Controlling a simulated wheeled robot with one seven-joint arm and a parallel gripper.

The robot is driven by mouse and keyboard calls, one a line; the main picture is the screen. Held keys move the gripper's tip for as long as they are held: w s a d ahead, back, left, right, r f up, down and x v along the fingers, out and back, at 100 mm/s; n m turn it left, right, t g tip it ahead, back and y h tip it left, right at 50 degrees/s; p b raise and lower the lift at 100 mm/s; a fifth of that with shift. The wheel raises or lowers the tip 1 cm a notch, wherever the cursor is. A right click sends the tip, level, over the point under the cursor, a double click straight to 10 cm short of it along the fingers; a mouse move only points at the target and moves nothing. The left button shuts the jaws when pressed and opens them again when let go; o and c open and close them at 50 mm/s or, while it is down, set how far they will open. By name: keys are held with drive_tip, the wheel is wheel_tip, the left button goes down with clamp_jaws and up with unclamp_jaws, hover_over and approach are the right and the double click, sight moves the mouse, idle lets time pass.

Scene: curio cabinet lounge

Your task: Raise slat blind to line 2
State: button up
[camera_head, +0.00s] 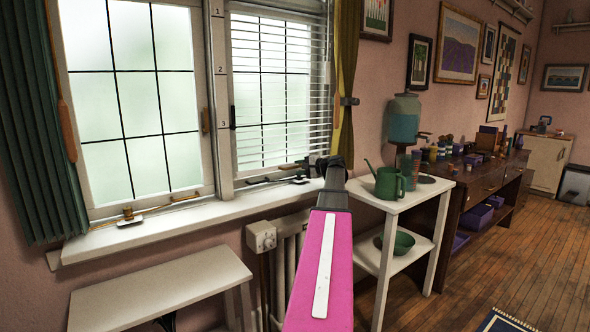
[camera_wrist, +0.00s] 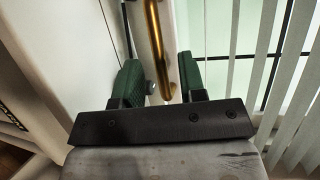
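The slat blind (camera_head: 280,75) hangs over the right window, with pale horizontal slats from the top down past line 3. Its lower edge is hard to make out near the sill. Lines 1, 2 and 3 are marked on the white post (camera_head: 220,95) left of it. My gripper (camera_head: 312,164) is at the lower right of this window, just above the sill. In the wrist view, its green-padded fingers (camera_wrist: 163,85) are apart, with a curved golden bar (camera_wrist: 155,40) running between them. I see gaps beside the bar. The slats (camera_wrist: 290,90) show at the right there.
The white sill (camera_head: 170,222) runs beneath both windows, with small fittings on it. A white shelf stand (camera_head: 395,195) with a green watering can (camera_head: 388,183) stands right of my arm. A radiator (camera_head: 287,260) and a white bench (camera_head: 160,290) are below the sill. A yellow curtain (camera_head: 346,60) hangs right of the blind.

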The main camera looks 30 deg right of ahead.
drive_tip(key=shift+x, duration=1.4)
clamp_jaws()
approach(285, 78)
drive_tip(key=x, duration=0.5)
drive_tip(key=shift+w+d+r, duration=0.1)
drive_tip(key=shift+r, duration=0.05)
unclamp_jaws()
drive_tip(key=v, duration=1)
drive_tip(key=shift+s+d, duration=0.2)
drive_tip(key=shift+s, duration=0.15)
